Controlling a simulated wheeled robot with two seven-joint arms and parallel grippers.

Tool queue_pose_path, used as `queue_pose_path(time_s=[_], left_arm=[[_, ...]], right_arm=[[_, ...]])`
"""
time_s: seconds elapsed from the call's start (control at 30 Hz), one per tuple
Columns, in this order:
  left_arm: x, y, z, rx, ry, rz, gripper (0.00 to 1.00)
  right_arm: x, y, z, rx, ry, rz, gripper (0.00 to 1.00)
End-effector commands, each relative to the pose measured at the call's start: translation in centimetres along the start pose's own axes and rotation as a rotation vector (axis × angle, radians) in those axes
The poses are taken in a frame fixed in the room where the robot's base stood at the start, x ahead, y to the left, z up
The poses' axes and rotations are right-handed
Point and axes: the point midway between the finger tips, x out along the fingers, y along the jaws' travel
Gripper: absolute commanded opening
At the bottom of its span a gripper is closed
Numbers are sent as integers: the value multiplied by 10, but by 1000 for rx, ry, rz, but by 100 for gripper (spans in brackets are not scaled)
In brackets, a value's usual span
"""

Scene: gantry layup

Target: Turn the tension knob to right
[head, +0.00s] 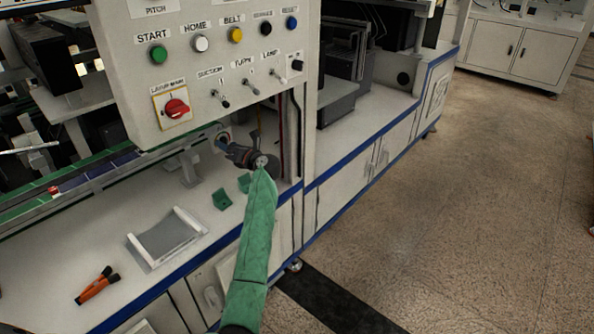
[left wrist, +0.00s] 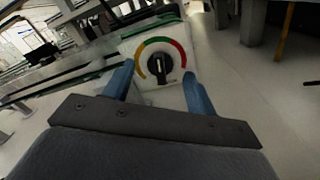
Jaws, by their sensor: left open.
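The tension knob (left wrist: 160,69) is a black round knob with a white pointer mark. In the left wrist view it sits on a white plate (left wrist: 132,48) under a green, yellow and red arc. In the head view my left gripper (head: 222,140) reaches in below the control panel, and the knob's face cannot be made out there. My right gripper is in neither view.
The control panel (head: 205,70) with coloured buttons, switches and a red rotary switch (head: 176,108) hangs just above my left gripper. Open floor lies to the right.

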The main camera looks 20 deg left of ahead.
Motion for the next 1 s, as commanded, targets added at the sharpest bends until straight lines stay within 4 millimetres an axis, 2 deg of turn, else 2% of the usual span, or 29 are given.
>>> queue_pose_path(time_s=[0.03,0.1,0.5,0.57,1.0], left_arm=[[0,-2,-4,-28,-2,2,56],[0,-2,-4,-71,-2,2,56],[0,-3,-3,-287,-2,1,56],[-11,-2,1,-282,1,-2,56],[-74,-1,0,-279,1,-1,56]], right_arm=[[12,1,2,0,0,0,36],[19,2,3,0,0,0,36],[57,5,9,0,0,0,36],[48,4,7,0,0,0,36],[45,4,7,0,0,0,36]])
